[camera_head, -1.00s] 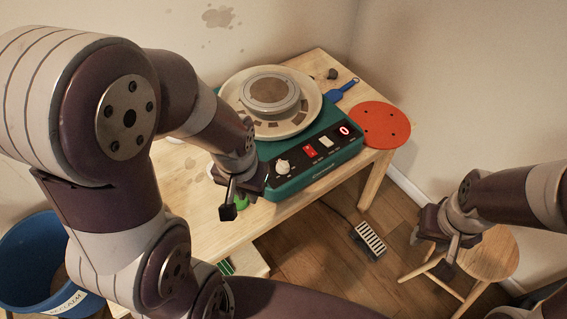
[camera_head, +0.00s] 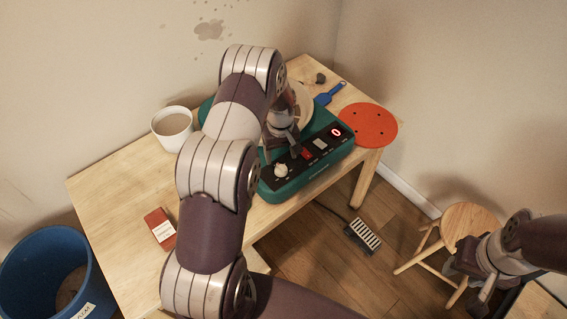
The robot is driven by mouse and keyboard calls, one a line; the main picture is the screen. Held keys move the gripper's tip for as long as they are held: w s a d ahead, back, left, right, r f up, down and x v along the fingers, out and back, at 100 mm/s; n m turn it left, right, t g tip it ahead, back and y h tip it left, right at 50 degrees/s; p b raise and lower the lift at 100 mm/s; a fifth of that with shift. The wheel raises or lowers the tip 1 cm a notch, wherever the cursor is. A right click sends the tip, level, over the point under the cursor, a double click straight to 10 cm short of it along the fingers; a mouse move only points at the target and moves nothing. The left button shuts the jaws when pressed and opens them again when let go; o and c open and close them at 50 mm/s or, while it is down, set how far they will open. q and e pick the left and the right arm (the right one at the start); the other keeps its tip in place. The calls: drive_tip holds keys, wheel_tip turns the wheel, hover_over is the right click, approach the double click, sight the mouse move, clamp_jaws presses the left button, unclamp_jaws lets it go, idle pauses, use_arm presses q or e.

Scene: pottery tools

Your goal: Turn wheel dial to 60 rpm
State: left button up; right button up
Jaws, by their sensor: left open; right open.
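The green pottery wheel (camera_head: 322,166) stands on the wooden table. Its front panel carries a white dial (camera_head: 281,170) at the left, a red switch (camera_head: 307,153), a pale switch (camera_head: 320,144) and a red display (camera_head: 336,132) that reads 0. My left gripper (camera_head: 281,157) is open just above and behind the dial, pointing down at the panel; I cannot tell whether it touches. My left arm hides much of the wheel head (camera_head: 304,103). My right gripper (camera_head: 462,284) is open, low at the right in front of the stool, away from the wheel.
A white cup (camera_head: 172,128) and a red-and-white box (camera_head: 160,228) are on the table (camera_head: 120,190). An orange disc (camera_head: 368,125) and a blue tool (camera_head: 329,94) lie right of the wheel. A foot pedal (camera_head: 363,236), a wooden stool (camera_head: 468,222) and a blue bucket (camera_head: 50,272) stand below.

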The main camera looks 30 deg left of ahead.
sight(281, 167)
use_arm(q)
wheel_tip(281, 167, down, 5)
drive_tip(key=shift+s+r+p, duration=0.1)
drive_tip(key=shift+p, duration=0.3)
drive_tip(key=shift+f, duration=0.6)
drive_tip(key=c, duration=1.1)
drive_tip(key=shift+o, duration=0.2)
